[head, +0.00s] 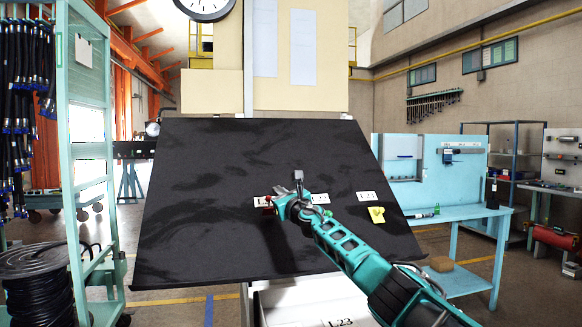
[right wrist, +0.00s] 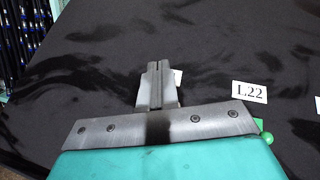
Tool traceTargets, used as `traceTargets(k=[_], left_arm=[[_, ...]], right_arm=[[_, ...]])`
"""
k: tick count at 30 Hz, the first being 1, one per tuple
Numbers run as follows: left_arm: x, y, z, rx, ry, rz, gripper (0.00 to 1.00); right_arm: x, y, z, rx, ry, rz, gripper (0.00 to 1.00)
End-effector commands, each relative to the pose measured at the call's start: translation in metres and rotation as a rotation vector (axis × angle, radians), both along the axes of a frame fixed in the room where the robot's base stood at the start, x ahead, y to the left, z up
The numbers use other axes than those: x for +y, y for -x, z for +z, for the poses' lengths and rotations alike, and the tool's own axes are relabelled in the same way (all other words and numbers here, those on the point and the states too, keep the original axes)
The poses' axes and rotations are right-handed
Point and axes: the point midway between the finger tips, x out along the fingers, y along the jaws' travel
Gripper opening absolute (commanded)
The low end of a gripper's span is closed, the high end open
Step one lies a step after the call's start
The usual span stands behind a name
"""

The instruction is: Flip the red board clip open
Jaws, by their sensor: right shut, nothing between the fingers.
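The slanted black board (head: 200,200) fills the middle of the head view. A small red clip (head: 267,209) shows on it just below a white label, partly covered by my right gripper; whether its lever is up or down cannot be told. My right gripper (head: 279,190) is over the board right beside the red clip, its fingers shut with nothing between them. In the right wrist view, the shut fingers (right wrist: 158,75) hide part of a white label, and the red clip cannot be seen. My left gripper is out of view.
A green clip (head: 328,213) and a yellow clip (head: 377,214) sit to the right on the board, near white labels. A teal bench (head: 455,215) stands at right. A teal hose rack (head: 88,130) and a black hose coil (head: 38,285) stand at left. The board's left half is clear.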

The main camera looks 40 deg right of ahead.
Motion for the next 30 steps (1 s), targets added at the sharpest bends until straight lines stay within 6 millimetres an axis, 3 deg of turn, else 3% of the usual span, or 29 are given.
traceTargets(k=[3, 9, 22, 30], left_arm=[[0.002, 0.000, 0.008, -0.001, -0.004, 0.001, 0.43], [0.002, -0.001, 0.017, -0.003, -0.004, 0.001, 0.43], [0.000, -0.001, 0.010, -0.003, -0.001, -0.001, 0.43], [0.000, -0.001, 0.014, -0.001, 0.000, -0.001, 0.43]], right_arm=[[-0.001, 0.005, 0.013, -0.003, 0.007, -0.002, 0.00], [0.000, 0.012, 0.018, 0.002, 0.000, -0.001, 0.00], [0.002, 0.025, 0.037, 0.000, -0.003, -0.001, 0.00], [0.003, 0.041, 0.066, -0.002, -0.003, 0.000, 0.00]])
